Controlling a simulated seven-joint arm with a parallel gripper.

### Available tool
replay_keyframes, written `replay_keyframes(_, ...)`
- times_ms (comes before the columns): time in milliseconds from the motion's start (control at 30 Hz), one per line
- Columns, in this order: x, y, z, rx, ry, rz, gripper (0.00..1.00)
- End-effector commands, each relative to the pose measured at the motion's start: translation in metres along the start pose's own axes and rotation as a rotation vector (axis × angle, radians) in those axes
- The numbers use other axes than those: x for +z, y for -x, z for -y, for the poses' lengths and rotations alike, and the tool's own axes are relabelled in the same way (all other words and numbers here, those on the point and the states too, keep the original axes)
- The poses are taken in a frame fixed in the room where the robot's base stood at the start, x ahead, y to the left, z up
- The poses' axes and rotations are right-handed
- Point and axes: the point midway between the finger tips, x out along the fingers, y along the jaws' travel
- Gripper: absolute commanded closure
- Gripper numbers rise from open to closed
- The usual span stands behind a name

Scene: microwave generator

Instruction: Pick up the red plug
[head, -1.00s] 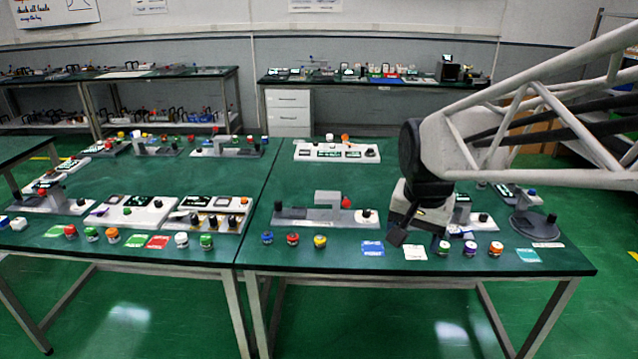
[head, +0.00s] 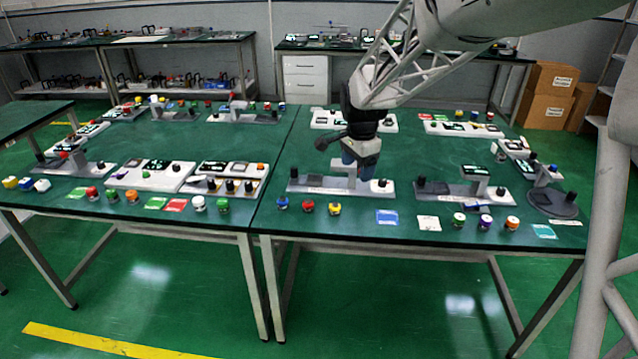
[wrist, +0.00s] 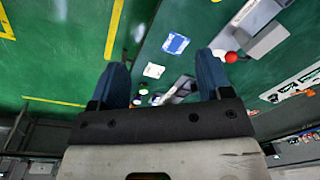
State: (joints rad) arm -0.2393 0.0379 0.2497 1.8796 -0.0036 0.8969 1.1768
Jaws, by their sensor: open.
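A round red knob, which looks like the red plug (wrist: 231,57), shows in the wrist view just right of the right fingertip, beside a grey block. In the head view my gripper hides it. The grey fixture (head: 305,184) that carried it stands near the front of the right table. My gripper (head: 357,166) hangs over the fixture's right half with its blue fingers pointing down. In the wrist view my gripper (wrist: 162,62) is open, with nothing held between the fingers.
Three coloured-top jars (head: 308,207), a blue card (head: 387,217) and a white card (head: 429,223) lie along the front edge. Another grey fixture (head: 462,192) stands to the right and a white panel (head: 325,118) behind. Green tabletop is clear between them.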

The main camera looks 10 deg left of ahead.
Motion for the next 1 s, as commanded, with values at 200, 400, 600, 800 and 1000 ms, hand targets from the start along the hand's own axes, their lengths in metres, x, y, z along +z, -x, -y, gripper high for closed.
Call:
replay_keyframes(200, 0.005, -0.041, 0.056, 0.02, -0.115, 0.01, 0.28)
replay_keyframes(400, 0.013, -0.08, 0.102, 0.038, -0.225, 0.015, 0.28)
replay_keyframes(600, 0.025, -0.124, 0.146, 0.056, -0.332, 0.017, 0.28)
replay_keyframes(800, 0.036, -0.161, 0.177, 0.07, -0.42, 0.017, 0.28)
replay_keyframes(1000, 0.042, -0.177, 0.191, 0.076, -0.461, 0.016, 0.28)
